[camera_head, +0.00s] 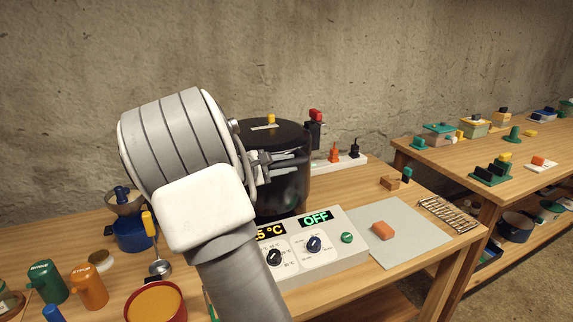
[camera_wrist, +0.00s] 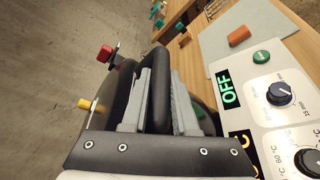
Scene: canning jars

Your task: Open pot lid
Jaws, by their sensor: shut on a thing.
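The black pot (camera_head: 290,195) stands on the wooden table behind the control panel, with its dark lid (camera_head: 290,130) on top. A yellow knob (camera_head: 271,119) stands on the lid, and a red-topped black piece (camera_head: 316,116) is at its right edge. My gripper (camera_head: 300,160) is at the pot's front, near the lid's rim. In the wrist view my gripper (camera_wrist: 160,85) is shut on a black handle (camera_wrist: 155,110), which passes between the two grey fingers. My arm hides the pot's left side. I cannot tell whether the lid is locked.
The control panel (camera_head: 333,262), reading OFF, sits close in front of the pot. A white power strip (camera_head: 345,161) lies behind it. A grey mat (camera_head: 405,240) holds an orange block (camera_head: 383,230). A blue container (camera_head: 133,235) and mugs (camera_head: 88,285) stand left.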

